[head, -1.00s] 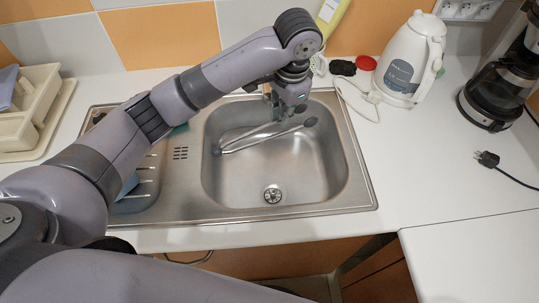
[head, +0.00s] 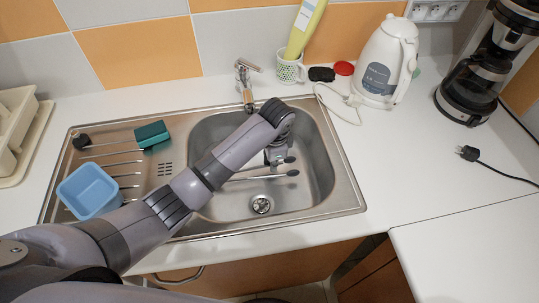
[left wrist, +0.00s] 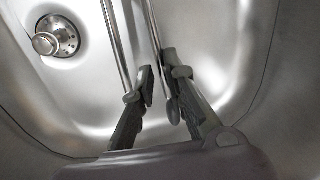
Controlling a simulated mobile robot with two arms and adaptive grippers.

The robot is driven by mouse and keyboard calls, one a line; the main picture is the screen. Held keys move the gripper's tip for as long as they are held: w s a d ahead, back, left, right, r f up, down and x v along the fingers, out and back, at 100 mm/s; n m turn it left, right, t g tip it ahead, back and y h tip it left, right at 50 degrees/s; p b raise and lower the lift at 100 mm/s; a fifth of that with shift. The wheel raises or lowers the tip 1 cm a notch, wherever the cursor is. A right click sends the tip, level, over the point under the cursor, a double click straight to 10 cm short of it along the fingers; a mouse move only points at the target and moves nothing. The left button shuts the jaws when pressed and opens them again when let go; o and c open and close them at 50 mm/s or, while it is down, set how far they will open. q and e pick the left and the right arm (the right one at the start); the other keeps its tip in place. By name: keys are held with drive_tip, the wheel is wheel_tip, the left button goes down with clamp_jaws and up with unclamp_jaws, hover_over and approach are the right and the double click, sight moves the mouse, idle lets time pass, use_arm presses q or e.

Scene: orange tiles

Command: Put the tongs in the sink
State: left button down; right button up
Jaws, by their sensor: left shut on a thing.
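The sink basin (head: 318,150) is steel, right of its drainboard. The tongs (head: 258,178) have two thin metal arms with dark ends, and are down inside the basin, above or near its floor. My left gripper (head: 277,158) reaches down into the basin and is shut on the tongs. In the left wrist view, the fingers of my left gripper (left wrist: 158,75) are around part of the tongs (left wrist: 115,40), with the drain (left wrist: 48,42) at upper left. My forearm hides part of the tongs in the head view. My right gripper is not in view.
A blue container (head: 90,190) and a green sponge (head: 152,134) are on the drainboard. The faucet (head: 246,85) stands behind the basin. A cup (head: 290,68), white kettle (head: 385,65) and coffee maker (head: 475,80) stand at the back. The right counter is mostly clear.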

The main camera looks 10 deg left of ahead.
use_arm(q)
drive_tip(key=shift+f, duration=0.65)
drive_tip(key=shift+w+a+r, duration=0.1)
drive_tip(key=shift+w+a, duration=0.15)
drive_tip(key=shift+w, duration=0.4)
drive_tip(key=shift+w+a+f+p, duration=0.2)
drive_tip(key=shift+w+a, duration=0.05)
drive_tip(key=shift+w, duration=0.35)
drive_tip(key=shift+w+a+f+p, duration=0.15)
drive_tip(key=shift+w+a, duration=0.1)
drive_tip(key=shift+w, duration=0.35)
drive_tip(key=shift+f, duration=0.25)
drive_tip(key=shift+f, duration=0.15)
drive_tip(key=c, duration=1.6)
unclamp_jaws()
